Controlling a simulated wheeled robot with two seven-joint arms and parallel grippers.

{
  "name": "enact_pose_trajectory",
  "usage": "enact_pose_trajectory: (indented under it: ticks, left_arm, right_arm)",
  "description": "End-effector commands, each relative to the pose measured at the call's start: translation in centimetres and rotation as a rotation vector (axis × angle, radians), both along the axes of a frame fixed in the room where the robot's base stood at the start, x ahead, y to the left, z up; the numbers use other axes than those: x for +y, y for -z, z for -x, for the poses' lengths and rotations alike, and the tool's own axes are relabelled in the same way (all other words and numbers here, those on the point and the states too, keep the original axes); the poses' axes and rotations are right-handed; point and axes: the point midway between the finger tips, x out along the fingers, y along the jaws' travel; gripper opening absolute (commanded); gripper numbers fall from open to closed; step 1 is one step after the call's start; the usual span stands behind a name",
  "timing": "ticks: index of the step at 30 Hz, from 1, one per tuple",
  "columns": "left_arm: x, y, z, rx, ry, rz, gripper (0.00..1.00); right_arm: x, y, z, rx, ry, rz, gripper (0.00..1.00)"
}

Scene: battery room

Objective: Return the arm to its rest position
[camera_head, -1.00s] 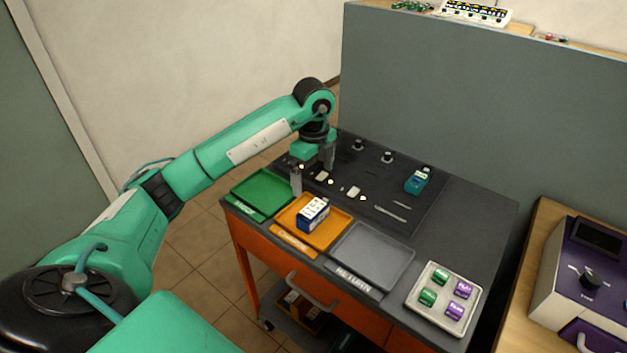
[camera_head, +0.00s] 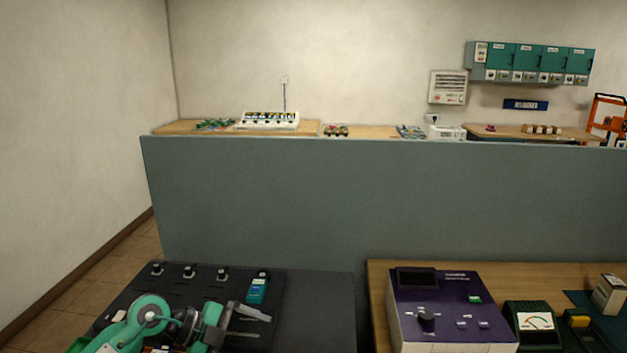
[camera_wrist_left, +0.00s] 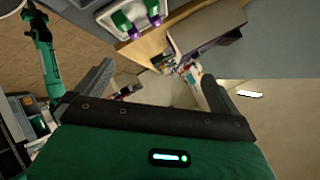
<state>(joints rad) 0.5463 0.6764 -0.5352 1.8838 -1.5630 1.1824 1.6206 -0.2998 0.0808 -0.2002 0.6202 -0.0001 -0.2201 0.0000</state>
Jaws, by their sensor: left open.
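My left gripper (camera_head: 243,323) is at the bottom left of the head view, over the front of the dark work table (camera_head: 318,305). Its two fingers are apart, with nothing between them. In the left wrist view the gripper (camera_wrist_left: 157,88) also shows both fingers spread and empty. My left arm is folded, with its green links at the bottom edge of the head view. My right gripper is not seen in either view.
A teal block (camera_head: 257,289) stands on the table's dark panel near several black knobs. A purple-topped device (camera_head: 447,308) and a meter (camera_head: 535,322) stand on the wooden bench at right. A grey partition (camera_head: 260,205) rises behind. The wrist view shows a white tray (camera_wrist_left: 97,13) with green and purple cells.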

Motion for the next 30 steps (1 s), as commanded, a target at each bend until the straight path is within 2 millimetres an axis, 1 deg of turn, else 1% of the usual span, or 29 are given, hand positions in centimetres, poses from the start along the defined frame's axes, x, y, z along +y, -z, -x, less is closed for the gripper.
enact_pose_trajectory:
  ticks: [1, 3, 5, 7, 9, 11, 13, 16, 18, 20, 23, 24, 26, 27, 29, 30]
  left_arm:
    - [-1.9, -0.8, 0.8, -0.033, 0.003, 0.117, 1.00]
    - [-3.7, -2.5, 1.4, -0.087, -0.013, 0.277, 1.00]
    - [-4.8, -4.0, 1.8, -0.130, -0.046, 0.407, 1.00]
    - [-5.4, -5.8, 2.1, -0.176, -0.109, 0.549, 1.00]
    - [-5.3, -7.3, 2.1, -0.212, -0.192, 0.678, 1.00]
    - [-4.8, -8.4, 2.0, -0.236, -0.279, 0.776, 1.00]
    - [-3.8, -9.2, 1.7, -0.255, -0.399, 0.873, 1.00]
    - [-1.6, -9.5, 1.3, -0.264, -0.594, 0.975, 1.00]
    - [0.2, -9.0, 1.0, -0.255, -0.745, 1.018, 1.00]
    - [2.0, -8.0, 0.9, -0.237, -0.881, 1.035, 1.00]
    - [4.8, -5.6, 1.1, -0.183, -1.109, 1.024, 1.00]
    - [5.9, -4.3, 1.4, -0.156, -1.197, 1.003, 1.00]
    - [7.4, -2.1, 2.1, -0.102, -1.328, 0.959, 1.00]
    - [8.3, -0.5, 2.7, -0.061, -1.411, 0.919, 1.00]
    - [9.5, 2.0, 4.0, 0.010, -1.526, 0.846, 1.00]
    - [10.1, 3.7, 5.0, 0.062, -1.597, 0.789, 1.00]
  right_arm:
    - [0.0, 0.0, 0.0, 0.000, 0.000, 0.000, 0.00]
    - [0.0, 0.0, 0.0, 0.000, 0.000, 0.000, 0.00]
    - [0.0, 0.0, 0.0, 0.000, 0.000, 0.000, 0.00]
    - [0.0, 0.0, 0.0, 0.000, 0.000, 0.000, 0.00]
    - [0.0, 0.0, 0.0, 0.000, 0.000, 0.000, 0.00]
    - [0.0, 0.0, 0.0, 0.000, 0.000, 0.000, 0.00]
    - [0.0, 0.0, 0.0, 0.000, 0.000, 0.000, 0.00]
    - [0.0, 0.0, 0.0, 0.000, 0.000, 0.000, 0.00]
    - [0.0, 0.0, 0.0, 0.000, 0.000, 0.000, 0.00]
    - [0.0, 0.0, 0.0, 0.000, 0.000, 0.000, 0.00]
    - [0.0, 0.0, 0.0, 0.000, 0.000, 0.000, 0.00]
    - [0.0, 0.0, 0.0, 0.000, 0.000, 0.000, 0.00]
    - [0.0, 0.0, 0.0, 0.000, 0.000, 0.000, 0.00]
    - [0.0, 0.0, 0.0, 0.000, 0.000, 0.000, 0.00]
    - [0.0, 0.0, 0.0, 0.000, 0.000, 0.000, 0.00]
    - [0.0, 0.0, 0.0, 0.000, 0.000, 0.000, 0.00]
